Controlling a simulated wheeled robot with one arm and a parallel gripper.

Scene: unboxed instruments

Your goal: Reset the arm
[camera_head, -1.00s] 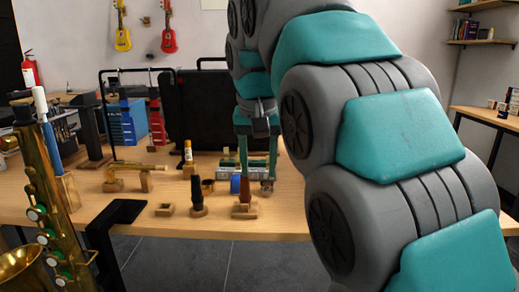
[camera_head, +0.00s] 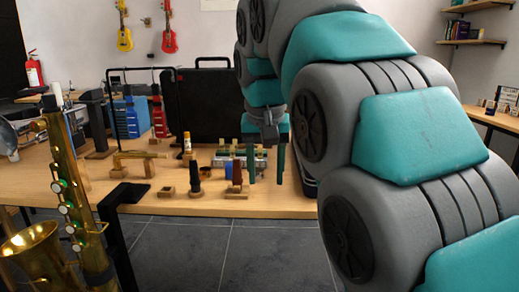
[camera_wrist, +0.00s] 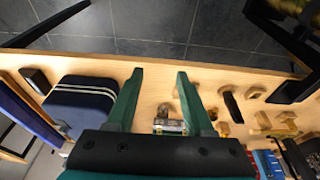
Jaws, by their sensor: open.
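My arm, grey with teal covers, fills the right side of the head view and reaches over the wooden table (camera_head: 225,206). My gripper (camera_head: 267,172) has two green fingers pointing down above the table's right part. In the wrist view my gripper (camera_wrist: 160,73) shows its fingers spread wide, with nothing held between them. Beyond the fingertips is bare table; a small metal-and-green item (camera_wrist: 168,126) shows between the fingers nearer the palm. A dark blue case with white stripes (camera_wrist: 80,104) lies beside one finger. Contact with the table cannot be told.
A brass saxophone (camera_head: 66,185) stands upright at the front left. Wooden stands and small parts, including a dark mouthpiece (camera_head: 194,176), sit on the table. A black case (camera_head: 205,105) stands behind them. Tiled floor (camera_head: 220,255) in front is clear.

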